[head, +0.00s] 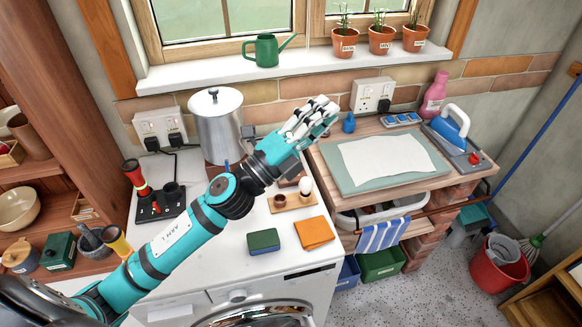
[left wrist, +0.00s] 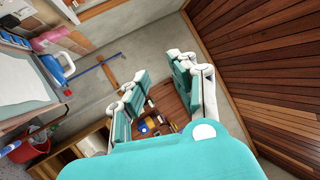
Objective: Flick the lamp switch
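I cannot make out a lamp or a switch marked as its own. A white double wall socket (head: 373,95) with a black plug is on the brick strip behind the ironing board. Another white socket (head: 160,127) with two black plugs is on the wall at left. My left gripper (head: 318,112) is above the back of the counter, between the steel pot and the ironing board, in front of the wall. In the left wrist view its two fingers (left wrist: 158,92) stand apart with nothing between them. My right gripper is in neither view.
A steel pot (head: 217,125) stands left of the gripper. A green watering can (head: 266,50) and several potted plants are on the sill. An iron (head: 450,125) and pink bottle (head: 434,95) stand at right. The front counter holds a green sponge (head: 264,241) and orange cloth (head: 314,232).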

